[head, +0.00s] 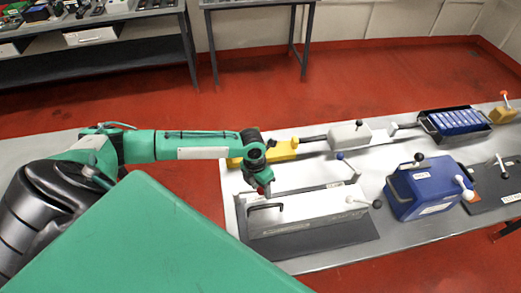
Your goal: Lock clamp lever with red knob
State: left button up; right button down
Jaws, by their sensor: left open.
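My left gripper (263,186) reaches in from the left and points down at the left end of a long white block (315,210), just above its black handle. It is open. A small red spot shows at its fingertips; I cannot tell whether it is a knob or part of the gripper. An orange-red knob (503,94) stands on a lever over a yellow block (502,112) at the far right, well away from the gripper. Other levers have a blue knob (340,156), a black knob (376,204) and white knobs. My right gripper is out of view.
The white block sits on a dark plate (350,237). Behind are a yellow block (283,151) and a grey box (349,135). To the right are a blue box (425,190) and a black tray (426,127) of blue cells. Shelving (150,45) stands beyond the red floor.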

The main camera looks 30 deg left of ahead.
pick_arm(q)
jog(key=shift+r, duration=0.1)
jog(key=shift+w+a+r, duration=0.1)
jog(key=shift+a+r, duration=0.05)
jog(key=shift+r, duration=0.15)
notch_tip(320, 180, up, 13)
jog(key=a+b, duration=0.2)
jog(key=b, duration=0.1)
jog(key=shift+w+a+b, duration=0.15)
jog(key=shift+b, duration=0.25)
jog(key=shift+f, duration=0.15)
